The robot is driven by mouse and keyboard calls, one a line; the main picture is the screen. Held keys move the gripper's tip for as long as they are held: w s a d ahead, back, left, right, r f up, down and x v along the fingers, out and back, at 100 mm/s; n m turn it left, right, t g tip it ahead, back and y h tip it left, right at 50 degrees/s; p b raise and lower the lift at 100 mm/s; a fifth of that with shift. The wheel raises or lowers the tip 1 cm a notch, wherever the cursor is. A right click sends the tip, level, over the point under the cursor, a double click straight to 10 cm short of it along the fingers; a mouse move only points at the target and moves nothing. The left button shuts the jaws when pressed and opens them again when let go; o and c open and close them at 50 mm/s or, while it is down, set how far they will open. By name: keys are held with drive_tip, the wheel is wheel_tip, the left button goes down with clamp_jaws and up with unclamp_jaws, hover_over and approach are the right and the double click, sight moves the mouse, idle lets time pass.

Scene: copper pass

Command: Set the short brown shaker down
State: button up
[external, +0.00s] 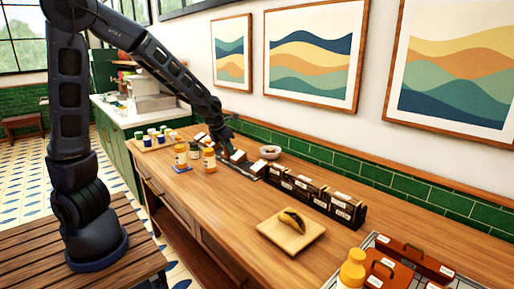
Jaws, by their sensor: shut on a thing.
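My gripper (226,137) is at the end of my arm, low over the far half of the wooden counter, beside a dark tray with white labels (240,160). It is shut on the short brown shaker, which is small and dark here and mostly lost against the fingers. I cannot tell whether the shaker touches a surface.
A dark labelled rack (315,199) runs along the wall side, with a small bowl (270,152) behind it. Brown boxes (388,262) and yellow bottles (352,270) stand front right. The counter's front left is clear.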

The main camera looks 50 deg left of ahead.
hover_over(229, 192)
drive_tip(key=s, duration=0.1)
drive_tip(key=shift+s+d+f, duration=0.1)
drive_tip(key=shift+f, duration=3)
drive_tip(key=shift+s+f, duration=0.1)
drive_tip(key=shift+f, duration=3)
drive_tip(key=shift+f, duration=0.1)
drive_tip(key=shift+f, duration=1.8)
drive_tip(key=shift+f, duration=0.1)
drive_tip(key=o, duration=1)
drive_tip(key=v, duration=1.2)
